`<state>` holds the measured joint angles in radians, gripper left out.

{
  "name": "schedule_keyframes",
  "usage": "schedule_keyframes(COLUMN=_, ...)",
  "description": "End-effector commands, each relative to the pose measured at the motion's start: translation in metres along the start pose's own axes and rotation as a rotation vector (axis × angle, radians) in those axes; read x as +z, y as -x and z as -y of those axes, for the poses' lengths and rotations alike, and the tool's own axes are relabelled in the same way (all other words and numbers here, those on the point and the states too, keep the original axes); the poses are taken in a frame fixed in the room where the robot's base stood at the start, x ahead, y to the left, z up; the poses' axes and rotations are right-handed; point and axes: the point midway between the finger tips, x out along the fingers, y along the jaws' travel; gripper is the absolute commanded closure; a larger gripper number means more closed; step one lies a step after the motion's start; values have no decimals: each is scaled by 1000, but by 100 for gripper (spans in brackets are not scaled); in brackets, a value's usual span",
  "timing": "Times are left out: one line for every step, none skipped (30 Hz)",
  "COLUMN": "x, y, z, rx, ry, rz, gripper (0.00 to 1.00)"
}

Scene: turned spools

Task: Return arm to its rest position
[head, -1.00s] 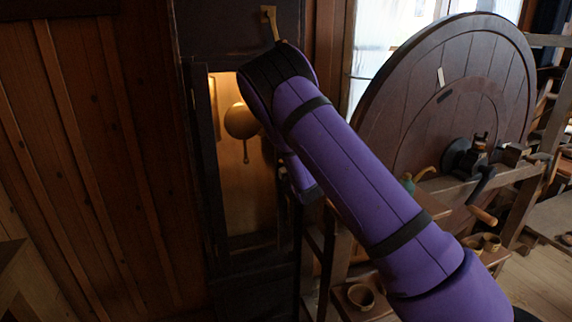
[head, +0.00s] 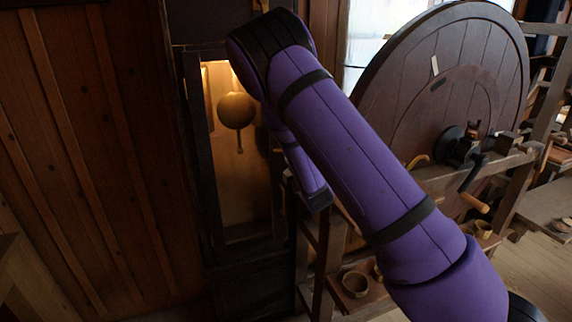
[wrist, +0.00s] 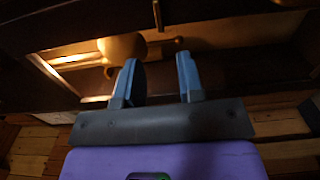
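My gripper (wrist: 156,82) shows in the wrist view with its two blue fingers apart and nothing between them. It faces the dark clock case, and the brass pendulum bob (wrist: 122,47) lies beyond the left finger. In the head view my purple arm reaches up from the lower right, bends at the top, and its forearm hangs down in front of the case's right side. The gripper itself is hidden there.
The tall dark case (head: 195,150) stands open with a lit inside and a pendulum bob (head: 236,110). A large wooden wheel (head: 400,105) with a crank (head: 468,180) stands right of my arm. A small wooden cup (head: 356,284) sits on a low shelf. Plank wall is left.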

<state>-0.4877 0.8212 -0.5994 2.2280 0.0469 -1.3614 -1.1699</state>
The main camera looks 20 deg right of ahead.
Motion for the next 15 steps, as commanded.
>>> schedule_keyframes(x=0, y=0, z=0, rx=0, ry=0, rz=0, gripper=65)
schedule_keyframes(x=0, y=0, z=0, rx=0, ry=0, rz=0, gripper=65)
schedule_keyframes(x=0, y=0, z=0, rx=0, ry=0, rz=0, gripper=65)
schedule_keyframes(x=0, y=0, z=0, rx=0, ry=-1, rz=0, gripper=65)
schedule_keyframes(x=0, y=0, z=0, rx=-1, ry=-3, rz=1, gripper=65)
schedule_keyframes(x=1, y=0, z=-2, rx=-4, ry=-10, rz=5, gripper=65)
schedule_keyframes(x=2, y=0, z=-4, rx=-8, ry=-20, rz=9, gripper=65)
schedule_keyframes(x=3, y=0, z=-6, rx=-14, ry=-33, rz=16, gripper=65)
schedule_keyframes(x=5, y=1, z=-10, rx=-24, ry=-57, rz=27, gripper=65)
schedule_keyframes(x=7, y=2, z=-14, rx=-35, ry=-81, rz=37, gripper=65)
schedule_keyframes(x=9, y=2, z=-17, rx=-49, ry=-109, rz=49, gripper=65)
schedule_keyframes(x=11, y=4, z=-24, rx=-68, ry=-151, rz=66, gripper=65)
schedule_keyframes(x=13, y=6, z=-29, rx=-85, ry=-186, rz=80, gripper=65)
schedule_keyframes(x=15, y=8, z=-34, rx=-103, ry=-223, rz=94, gripper=65)
schedule_keyframes(x=18, y=11, z=-40, rx=-127, ry=-273, rz=114, gripper=65)
